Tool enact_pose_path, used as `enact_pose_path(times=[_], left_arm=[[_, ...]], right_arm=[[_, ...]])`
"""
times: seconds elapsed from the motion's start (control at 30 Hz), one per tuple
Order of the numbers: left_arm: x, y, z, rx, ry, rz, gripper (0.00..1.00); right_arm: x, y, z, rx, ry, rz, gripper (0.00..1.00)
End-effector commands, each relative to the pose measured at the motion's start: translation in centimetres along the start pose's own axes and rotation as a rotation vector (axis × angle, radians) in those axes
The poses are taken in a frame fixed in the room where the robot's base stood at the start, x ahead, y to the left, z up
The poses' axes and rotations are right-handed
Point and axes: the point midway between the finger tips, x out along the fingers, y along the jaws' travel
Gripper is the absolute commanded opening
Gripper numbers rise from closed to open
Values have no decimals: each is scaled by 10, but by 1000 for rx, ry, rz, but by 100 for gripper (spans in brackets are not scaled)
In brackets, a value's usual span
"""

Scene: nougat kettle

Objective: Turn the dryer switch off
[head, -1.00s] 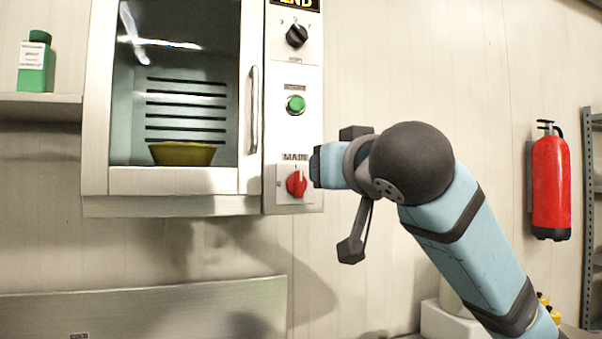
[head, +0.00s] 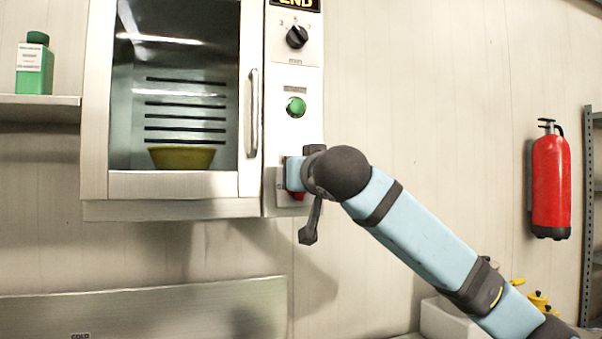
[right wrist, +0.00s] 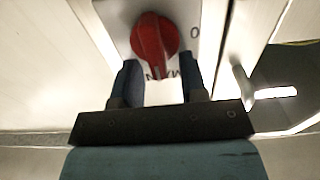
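The dryer (head: 160,208) is a white cabinet with a glass door and a control panel on its right side. Its red MAIN switch (right wrist: 155,42) is a rotary knob on a plate, with a "0" mark beside it in the right wrist view. In the head view only a bit of the red switch (head: 298,195) shows behind my arm. My right gripper (right wrist: 160,78) is open, its two fingers pointing at the panel on either side of the knob's lower end. I cannot tell whether they touch it. My left gripper is not in view.
Above the switch are a green button (head: 296,107) and a black dial (head: 297,37). A yellow bowl (head: 182,157) is behind the glass. A green bottle (head: 34,66) stands on a shelf at left. A red fire extinguisher (head: 551,185) hangs at right.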

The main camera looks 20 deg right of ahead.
Motion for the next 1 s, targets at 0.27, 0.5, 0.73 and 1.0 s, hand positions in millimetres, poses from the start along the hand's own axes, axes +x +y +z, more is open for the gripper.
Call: enact_pose_path(times=[0.27, 0.5, 0.73, 1.0], left_arm=[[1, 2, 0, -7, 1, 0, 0], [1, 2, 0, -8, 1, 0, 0], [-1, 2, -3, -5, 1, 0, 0], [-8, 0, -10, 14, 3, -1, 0]], right_arm=[[0, 0, 0, 0, 0, 0, 26], [0, 0, 0, 0, 0, 0, 0], [0, -1, 0, -29, -1, 0, 0], [0, -5, -2, -176, -2, -1, 0]])
